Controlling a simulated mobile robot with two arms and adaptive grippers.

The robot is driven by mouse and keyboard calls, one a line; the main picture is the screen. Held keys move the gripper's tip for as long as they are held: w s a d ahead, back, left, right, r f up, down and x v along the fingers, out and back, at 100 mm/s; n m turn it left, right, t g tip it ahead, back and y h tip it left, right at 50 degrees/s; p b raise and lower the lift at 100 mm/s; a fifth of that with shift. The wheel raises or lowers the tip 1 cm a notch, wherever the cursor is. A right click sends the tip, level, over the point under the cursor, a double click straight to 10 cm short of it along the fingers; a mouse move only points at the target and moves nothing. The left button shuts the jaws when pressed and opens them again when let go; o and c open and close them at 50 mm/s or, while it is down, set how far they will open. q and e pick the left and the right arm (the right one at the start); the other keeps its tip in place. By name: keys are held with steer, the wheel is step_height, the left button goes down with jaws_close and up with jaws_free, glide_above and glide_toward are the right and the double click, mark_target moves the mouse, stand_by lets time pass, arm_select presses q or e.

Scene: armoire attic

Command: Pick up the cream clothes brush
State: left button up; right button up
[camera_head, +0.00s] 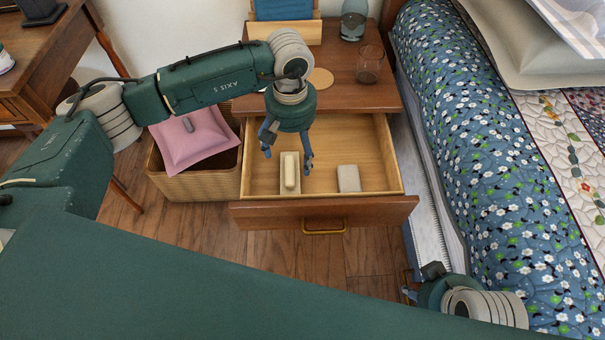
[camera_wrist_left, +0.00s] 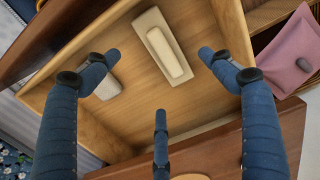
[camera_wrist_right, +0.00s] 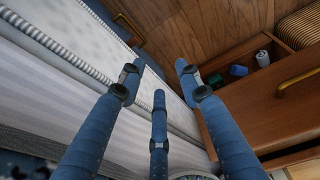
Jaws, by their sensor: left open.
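The cream clothes brush (camera_head: 290,172) lies in the left part of the open drawer (camera_head: 323,208). It is a long pale block with a narrower raised bar along it. In the left wrist view, the brush (camera_wrist_left: 163,47) lies on the drawer floor beyond my fingertips. My left gripper (camera_head: 288,160) is open and empty above the drawer, over the brush's far end. In the left wrist view, its fingers are apart and do not touch the brush. My right gripper (camera_head: 406,286) is low beside the bed at the right; in the right wrist view its fingers (camera_wrist_right: 158,75) are spread and empty.
A grey-beige block (camera_head: 348,178) lies right of the brush in the drawer. A glass (camera_head: 370,64) and a round coaster (camera_head: 320,78) are on the nightstand top (camera_head: 340,95). A wicker basket (camera_head: 200,187) with a pink cushion (camera_head: 195,138) stands left. The bed (camera_head: 480,150) bounds the right.

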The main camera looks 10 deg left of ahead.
mark_target(294, 169)
arm_select(q)
steer(key=f, duration=0.5)
steer(key=shift+a+b, duration=0.2)
steer(key=shift+b, duration=0.2)
steer(key=shift+f, duration=0.4)
step_height(294, 169, down, 4)
steer(key=shift+w+d+f+b, duration=0.1)
steer(key=shift+w+d+b, duration=0.05)
steer(key=shift+b, duration=0.35)
steer(key=shift+f, duration=0.15)
arm_select(e)
steer(key=shift+t, duration=0.9)
steer(key=w, duration=0.1)
steer(key=w+a, duration=0.1)
steer(key=w, duration=0.1)
steer(key=shift+w+a+f, duration=0.15)
steer(key=shift+w+a, duration=0.1)
steer(key=shift+w, duration=0.15)
arm_select(q)
steer(key=shift+c, duration=0.5)
steer(key=c, duration=1.2)
